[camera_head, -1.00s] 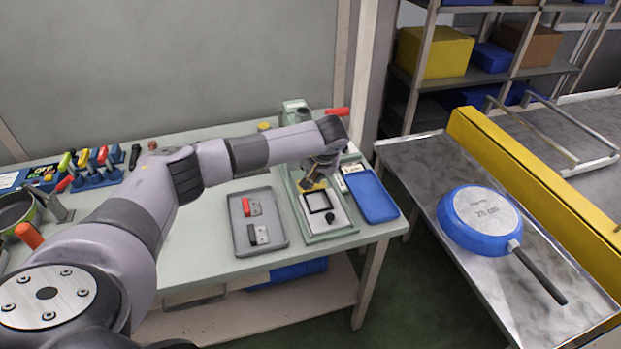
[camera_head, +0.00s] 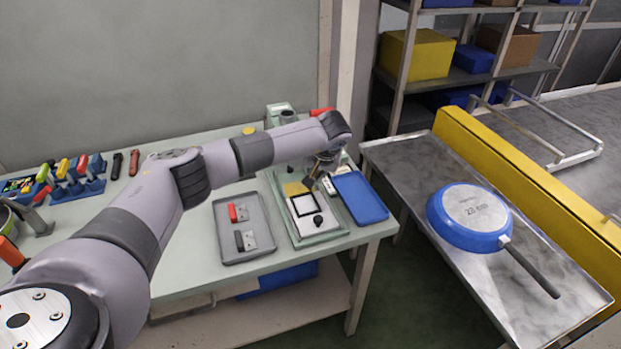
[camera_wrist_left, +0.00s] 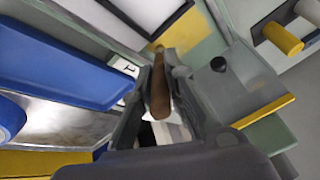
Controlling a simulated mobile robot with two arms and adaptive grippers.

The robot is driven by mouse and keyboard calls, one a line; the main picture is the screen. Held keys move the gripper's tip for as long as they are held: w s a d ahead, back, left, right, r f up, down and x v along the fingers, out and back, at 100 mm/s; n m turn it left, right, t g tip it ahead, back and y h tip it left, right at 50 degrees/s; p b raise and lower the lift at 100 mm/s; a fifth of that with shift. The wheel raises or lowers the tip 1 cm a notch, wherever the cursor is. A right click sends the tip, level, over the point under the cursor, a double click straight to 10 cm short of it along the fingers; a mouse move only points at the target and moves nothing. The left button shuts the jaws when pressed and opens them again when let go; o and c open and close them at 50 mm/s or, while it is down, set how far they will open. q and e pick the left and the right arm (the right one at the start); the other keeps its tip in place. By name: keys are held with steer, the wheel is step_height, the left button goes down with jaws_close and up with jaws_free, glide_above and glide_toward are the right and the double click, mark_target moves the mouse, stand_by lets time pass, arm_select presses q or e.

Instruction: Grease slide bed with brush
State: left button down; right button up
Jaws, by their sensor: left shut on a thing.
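The slide bed (camera_head: 331,232) is a pale green fixture on the bench, with a white plate, a black square frame and a black knob. A yellowish patch (camera_head: 294,188) shows at its back left. My left gripper (camera_head: 315,180) is low over the bed's back right part. In the left wrist view its fingers (camera_wrist_left: 160,95) are shut on a brown wooden handle (camera_wrist_left: 160,80), apparently the brush. The handle's far end is close to a yellowish-green surface. The bristles are hidden, so I cannot tell whether they touch. My right gripper is out of view.
A grey tray (camera_head: 262,253) with a red-handled and a black-handled piece lies left of the bed. A blue tray (camera_head: 360,197) lies close on its right. Tools stand in a rack at far left. A blue pan (camera_head: 470,217) lies upside down on the metal table.

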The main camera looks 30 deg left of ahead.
arm_select(q)
steer(key=shift+w+d, duration=0.1)
steer(key=shift+w, duration=0.05)
steer(key=shift+s+a+p, duration=0.25)
steer(key=shift+s+a, duration=0.15)
steer(key=shift+a, duration=0.35)
steer(key=shift+s+a+p, duration=0.2)
steer(key=shift+s+a, duration=0.25)
steer(key=shift+a, duration=0.3)
steer(key=shift+s+a+p, duration=0.25)
steer(key=shift+s+a, duration=0.15)
steer(key=shift+a, duration=0.35)
steer(key=shift+s+a, duration=0.3)
steer(key=shift+a, duration=0.2)
steer(key=shift+s+a, duration=0.25)
steer(key=shift+a, duration=0.25)
steer(key=shift+w+d+f, duration=0.1)
steer(key=shift+w+d, duration=0.3)
steer(key=shift+w+d+b, duration=0.2)
steer(key=shift+d+b, duration=0.05)
steer(key=shift+b, duration=0.1)
steer(key=shift+w+d+b, duration=0.35)
steer(key=shift+w+d, duration=0.25)
steer(key=shift+w, duration=0.25)
steer(key=shift+w+d, duration=0.1)
